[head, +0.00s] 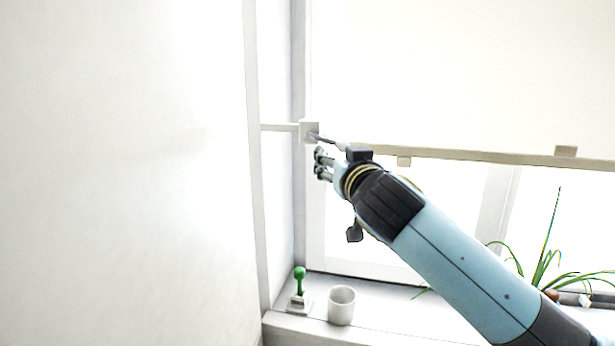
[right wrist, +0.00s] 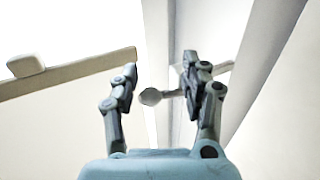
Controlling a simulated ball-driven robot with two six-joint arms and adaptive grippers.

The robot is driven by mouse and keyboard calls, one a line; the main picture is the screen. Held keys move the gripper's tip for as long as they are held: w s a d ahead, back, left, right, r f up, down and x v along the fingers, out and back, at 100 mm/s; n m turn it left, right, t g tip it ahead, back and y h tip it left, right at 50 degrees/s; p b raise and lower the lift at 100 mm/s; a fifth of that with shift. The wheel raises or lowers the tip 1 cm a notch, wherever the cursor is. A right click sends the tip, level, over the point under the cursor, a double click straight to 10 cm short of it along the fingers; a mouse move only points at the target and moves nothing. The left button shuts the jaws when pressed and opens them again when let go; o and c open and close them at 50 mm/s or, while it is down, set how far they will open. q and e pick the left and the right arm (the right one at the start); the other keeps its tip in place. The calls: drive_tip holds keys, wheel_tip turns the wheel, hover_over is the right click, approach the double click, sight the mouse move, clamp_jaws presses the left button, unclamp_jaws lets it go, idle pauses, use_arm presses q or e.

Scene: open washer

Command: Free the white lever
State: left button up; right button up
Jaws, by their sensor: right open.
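A pale lever with a flat-ended knob (right wrist: 150,97) shows in the right wrist view, its shaft running right behind one finger. In the head view a white block (head: 308,131) sits on the window frame's left side, with a thin white bar (head: 279,127) running left from it. A short grey rod (head: 328,141) points from the block toward my wrist. My right gripper (head: 321,162) is just below and right of the block. In the wrist view this gripper (right wrist: 160,78) is open, with the knob between its fingers in the picture; contact cannot be told. My left gripper is out of view.
A beige rail (head: 480,158) crosses the window right of the block. On the sill below stand a green-knobbed lever (head: 299,281), a white cup (head: 341,305) and a green plant (head: 548,265). A large white surface (head: 120,170) fills the left.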

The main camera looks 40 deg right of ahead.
drive_tip(key=v, duration=0.6)
drive_tip(key=shift+s, duration=0.1)
drive_tip(key=v, duration=1.2)
